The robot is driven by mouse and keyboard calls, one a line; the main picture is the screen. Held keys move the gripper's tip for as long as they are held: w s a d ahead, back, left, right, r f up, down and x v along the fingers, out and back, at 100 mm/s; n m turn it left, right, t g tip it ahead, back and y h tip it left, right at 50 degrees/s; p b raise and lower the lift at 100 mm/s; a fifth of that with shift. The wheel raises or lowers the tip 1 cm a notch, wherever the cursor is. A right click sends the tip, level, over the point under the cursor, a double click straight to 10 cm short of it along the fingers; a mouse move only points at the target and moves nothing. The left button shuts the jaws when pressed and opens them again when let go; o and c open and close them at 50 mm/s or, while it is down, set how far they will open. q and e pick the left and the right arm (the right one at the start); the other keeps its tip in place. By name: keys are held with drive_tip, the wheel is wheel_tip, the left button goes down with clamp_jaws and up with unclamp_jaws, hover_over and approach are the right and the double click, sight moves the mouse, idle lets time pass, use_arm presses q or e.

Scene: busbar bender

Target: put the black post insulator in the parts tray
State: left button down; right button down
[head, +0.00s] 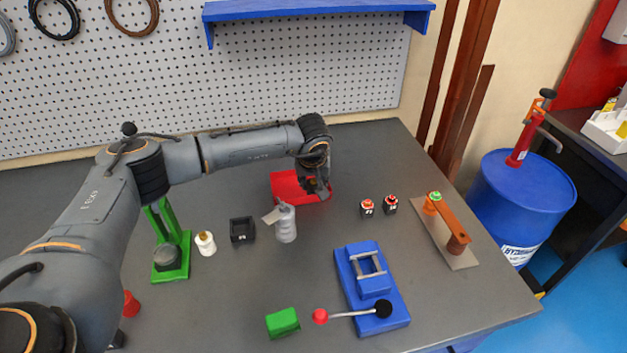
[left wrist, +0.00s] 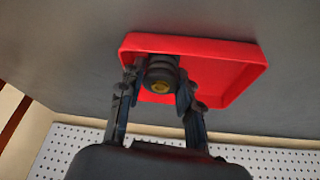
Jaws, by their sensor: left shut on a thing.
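The red parts tray (head: 284,183) lies on the grey bench towards the back, below the pegboard. My left gripper (head: 316,188) is at the tray's right part in the head view, pointing down. In the left wrist view, its fingers (left wrist: 155,100) are shut on the black post insulator (left wrist: 161,68), a dark ribbed piece with a brass-coloured end. The insulator shows against the inside of the red tray (left wrist: 225,80), near its left side. I cannot tell whether it touches the tray floor. My right gripper is not in view.
A grey bottle (head: 286,226) stands just in front of the tray. A black box (head: 242,230), a cream insulator (head: 205,243) and a green stand (head: 182,250) are to its left. Two small red-topped parts (head: 367,207) are to its right. A blue bender (head: 352,285) sits in front.

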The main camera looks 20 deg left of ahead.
use_arm(q)
drive_tip(key=shift+f, duration=0.1)
drive_tip(key=c, duration=1.2)
unclamp_jaws()
drive_tip(key=shift+r, duration=0.3)
drive_tip(key=b+v, duration=0.2)
drive_tip(key=v, duration=1)
drive_tip(key=shift+f, duration=0.1)
